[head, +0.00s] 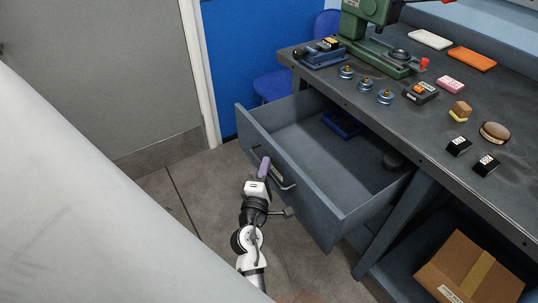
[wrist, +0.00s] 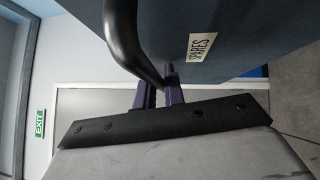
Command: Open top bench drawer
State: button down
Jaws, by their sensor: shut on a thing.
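The top bench drawer (head: 310,205) is pulled well out from under the dark bench top in the head view. Its front carries a bar handle (head: 283,178). My gripper (head: 265,168) is at the drawer front, at the handle. In the wrist view my purple fingers (wrist: 160,88) are shut on the black curved handle (wrist: 128,45), beside a label reading SPARES (wrist: 201,46). The fingers partly hide the handle's end.
The bench top (head: 430,125) holds a green press (head: 375,35), several small blue round parts, blocks and dark boxes. A cardboard box (head: 468,272) sits on the lower shelf. A blue chair (head: 275,85) stands behind the drawer. Floor at left is clear.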

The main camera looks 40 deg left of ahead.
jog(key=shift+s+a, duration=0.1)
jog(key=shift+a, duration=0.05)
jog(key=c, duration=1.6)
grip_release()
jog(key=shift+o, duration=0.5)
